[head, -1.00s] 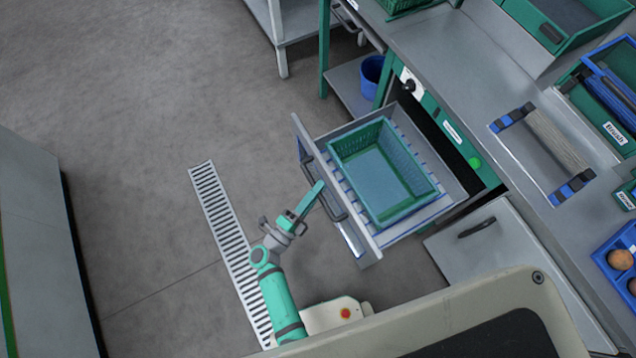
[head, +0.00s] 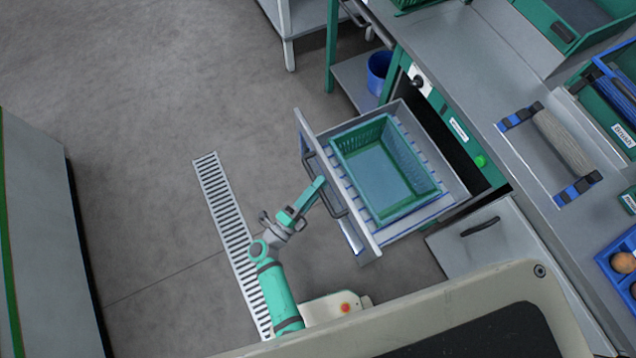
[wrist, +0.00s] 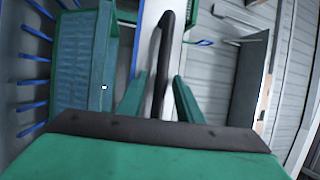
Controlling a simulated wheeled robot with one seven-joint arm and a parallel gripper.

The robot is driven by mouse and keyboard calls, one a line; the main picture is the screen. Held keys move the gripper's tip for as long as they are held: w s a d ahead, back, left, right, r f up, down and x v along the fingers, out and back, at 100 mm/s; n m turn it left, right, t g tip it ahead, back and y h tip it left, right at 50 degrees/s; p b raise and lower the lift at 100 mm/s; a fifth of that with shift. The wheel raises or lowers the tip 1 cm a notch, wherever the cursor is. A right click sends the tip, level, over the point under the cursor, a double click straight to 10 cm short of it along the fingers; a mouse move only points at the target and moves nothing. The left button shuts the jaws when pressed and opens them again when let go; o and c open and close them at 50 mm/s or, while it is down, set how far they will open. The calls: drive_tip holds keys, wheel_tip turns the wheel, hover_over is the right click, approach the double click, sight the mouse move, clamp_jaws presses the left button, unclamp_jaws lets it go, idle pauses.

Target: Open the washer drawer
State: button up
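The washer drawer (head: 358,240) is pulled well out of the bench in the head view, with a teal basket (head: 432,197) inside. Its dark bar handle (head: 333,196) is on the grey front panel. My gripper (head: 322,181) is at this handle, reaching in from the lower left. In the wrist view, the handle (wrist: 163,60) runs between my two green fingers (wrist: 160,98). The fingers stand apart, one on each side of it, with a narrow gap showing. Contact with the handle is hard to see.
A closed cabinet with its own handle (head: 480,226) is right of the drawer. The bench top (head: 450,60) holds a roller brush (head: 563,143) and trays. A blue bin (head: 378,70) sits on a lower shelf. The floor left of the drawer is clear, with a drain grate (head: 225,220).

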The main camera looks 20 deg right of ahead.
drive_tip(key=v, duration=1)
drive_tip(key=shift+s+a, duration=0.2)
drive_tip(key=shift+s, duration=0.05)
drive_tip(key=shift+f, duration=0.1)
drive_tip(key=s+r+n+t+y, duration=0.2)
drive_tip(key=s+r+n+y, duration=0.5)
drive_tip(key=n, duration=0.7)
drive_tip(key=s+a+r+n+t+y, duration=0.1)
drive_tip(key=s+r+n+t+y, duration=0.1)
drive_tip(key=s+r+n+y, duration=0.6)
drive_tip(key=shift+r+n+y, duration=0.9)
drive_tip(key=shift+r+n, duration=0.65)
drive_tip(key=shift+n, duration=1.75)
drive_tip(key=shift+t, duration=0.3)
